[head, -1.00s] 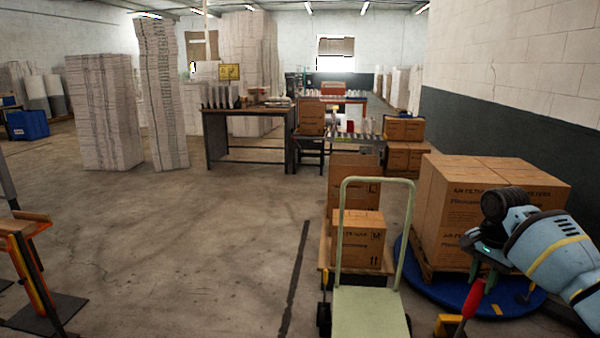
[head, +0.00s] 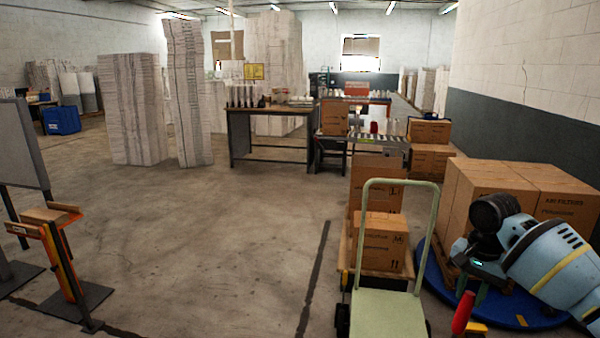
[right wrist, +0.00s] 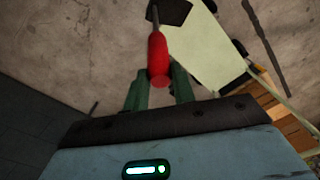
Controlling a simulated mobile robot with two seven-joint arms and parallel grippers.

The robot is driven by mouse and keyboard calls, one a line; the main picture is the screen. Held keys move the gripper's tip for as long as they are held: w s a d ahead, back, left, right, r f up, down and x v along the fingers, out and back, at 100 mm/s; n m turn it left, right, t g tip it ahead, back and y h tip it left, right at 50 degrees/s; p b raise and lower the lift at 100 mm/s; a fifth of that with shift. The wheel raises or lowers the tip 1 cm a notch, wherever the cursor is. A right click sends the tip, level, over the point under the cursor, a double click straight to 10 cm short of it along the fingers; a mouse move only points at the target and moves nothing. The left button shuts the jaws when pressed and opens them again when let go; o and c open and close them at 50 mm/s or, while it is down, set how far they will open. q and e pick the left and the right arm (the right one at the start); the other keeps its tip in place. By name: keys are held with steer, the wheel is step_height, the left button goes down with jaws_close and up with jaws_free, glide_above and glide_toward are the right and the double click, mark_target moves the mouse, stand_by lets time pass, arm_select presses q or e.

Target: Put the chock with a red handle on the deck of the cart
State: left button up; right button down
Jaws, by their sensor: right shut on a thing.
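The cart has a pale green deck (head: 388,314) and an upright tube handle (head: 366,184) at its far end, at the bottom of the head view. Its deck also shows in the right wrist view (right wrist: 205,50). My right gripper (head: 470,288) is to the right of the deck, shut on the red handle (head: 463,312) of the chock. In the right wrist view the red handle (right wrist: 158,60) sits between the green fingers, and the dark chock body (right wrist: 172,12) is at its far end, beside the deck in the picture. My left gripper is out of view.
Cartons (head: 381,240) stand on a low platform just beyond the cart. A stack of large cartons (head: 500,205) stands on a blue round base (head: 437,280) at right. An orange-and-black stand (head: 65,262) is at left. The floor left of the cart is clear.

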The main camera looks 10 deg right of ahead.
steer(key=s+a+f+n, duration=0.1)
steer(key=s+a+n, duration=0.4)
steer(key=a, duration=0.6)
steer(key=s+a+f+n, duration=0.1)
steer(key=s+a+n, duration=0.5)
steer(key=s+a, duration=0.4)
steer(key=shift+s+a+f, duration=0.15)
steer(key=shift+a, duration=0.45)
